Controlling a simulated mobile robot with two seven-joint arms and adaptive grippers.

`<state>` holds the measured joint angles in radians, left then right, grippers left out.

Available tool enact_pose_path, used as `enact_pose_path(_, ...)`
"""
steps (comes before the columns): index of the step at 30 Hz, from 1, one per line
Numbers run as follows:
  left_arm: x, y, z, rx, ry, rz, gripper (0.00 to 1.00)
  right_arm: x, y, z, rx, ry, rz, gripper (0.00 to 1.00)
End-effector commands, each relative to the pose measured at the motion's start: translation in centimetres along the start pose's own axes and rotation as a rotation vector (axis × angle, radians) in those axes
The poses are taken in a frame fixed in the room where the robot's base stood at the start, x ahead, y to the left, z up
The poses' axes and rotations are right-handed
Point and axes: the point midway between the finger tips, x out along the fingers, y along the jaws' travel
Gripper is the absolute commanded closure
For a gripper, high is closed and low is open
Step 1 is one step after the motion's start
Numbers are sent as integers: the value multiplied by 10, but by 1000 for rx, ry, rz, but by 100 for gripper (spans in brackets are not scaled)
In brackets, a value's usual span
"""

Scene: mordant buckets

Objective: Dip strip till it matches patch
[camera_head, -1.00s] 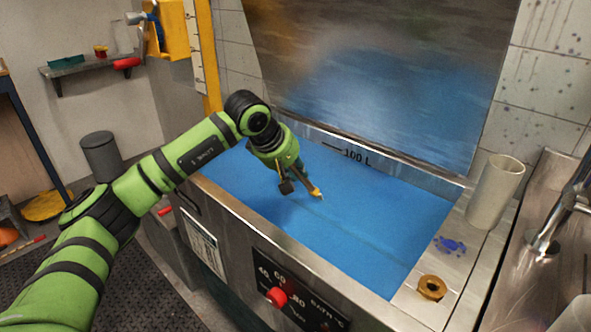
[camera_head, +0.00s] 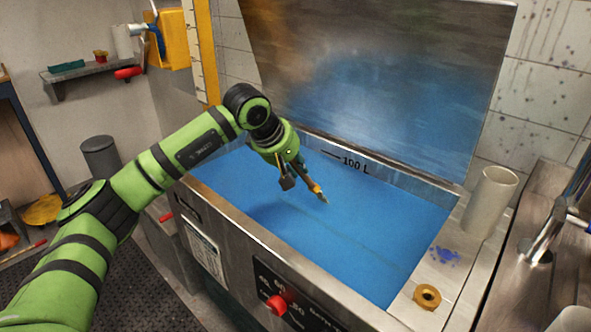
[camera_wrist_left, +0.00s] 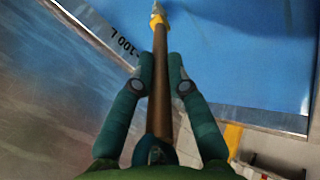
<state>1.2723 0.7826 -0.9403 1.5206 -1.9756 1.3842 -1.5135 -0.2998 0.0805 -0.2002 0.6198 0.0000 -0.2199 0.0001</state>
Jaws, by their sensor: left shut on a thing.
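My left gripper (camera_head: 301,177) is over the vat (camera_head: 240,229) of blue liquid (camera_head: 370,230). It is shut on a brown rod (camera_head: 308,181), which runs between the fingers in the left wrist view (camera_wrist_left: 160,85). The rod has a yellow end (camera_head: 317,189) with a small pale tip (camera_head: 325,201). The tip shows against the blue surface; I cannot tell whether it touches the liquid. I cannot make out a separate strip or a colour patch. My right gripper is not in view.
The raised metal lid (camera_head: 400,80) stands behind the vat. A pale cylinder (camera_head: 490,203), a brass nut (camera_head: 428,296) and a blue stain (camera_head: 445,255) are on the right ledge. A red knob (camera_head: 277,305) is on the front panel. A tap (camera_head: 545,240) is at the far right.

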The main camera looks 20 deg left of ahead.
Motion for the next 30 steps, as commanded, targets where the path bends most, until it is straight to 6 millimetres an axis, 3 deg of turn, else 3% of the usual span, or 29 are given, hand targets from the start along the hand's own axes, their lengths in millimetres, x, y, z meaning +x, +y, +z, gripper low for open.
enact_pose_path(1, -11, 8, -1, 0, 0, 0, 100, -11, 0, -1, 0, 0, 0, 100)
enact_pose_path(18, -76, 52, -10, 1, 0, -1, 100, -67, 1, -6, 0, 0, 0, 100)
enact_pose_path(30, -86, 58, -11, 0, -1, -1, 100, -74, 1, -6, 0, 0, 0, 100)
